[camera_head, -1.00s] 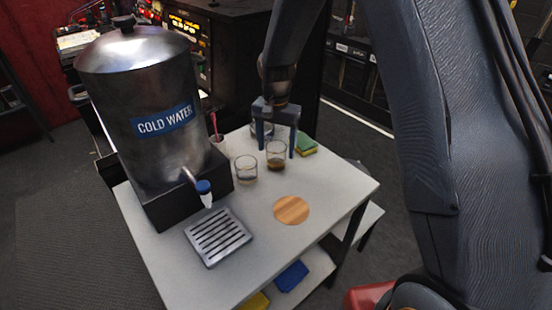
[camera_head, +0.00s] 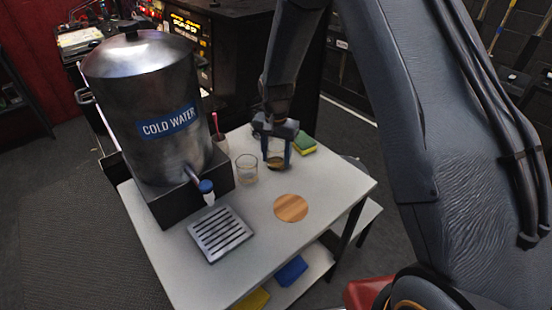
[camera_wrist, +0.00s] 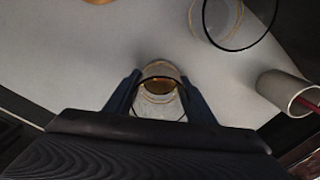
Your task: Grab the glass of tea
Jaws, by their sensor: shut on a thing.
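The glass of tea (camera_head: 277,160) stands near the back of the white table, with brown liquid low inside it. My gripper (camera_head: 277,152) is shut on it, one finger on each side. In the wrist view the glass of tea (camera_wrist: 159,90) sits between the two fingertips of my gripper (camera_wrist: 158,98). I cannot tell whether the glass is touching the table or slightly above it.
Another glass (camera_head: 246,169) stands just left of the held one. A metal COLD WATER dispenser (camera_head: 150,100) and drip tray (camera_head: 220,234) are at the left. A round wooden coaster (camera_head: 291,208) lies in front on clear table (camera_head: 330,190). A green-yellow sponge (camera_head: 304,145) lies behind right.

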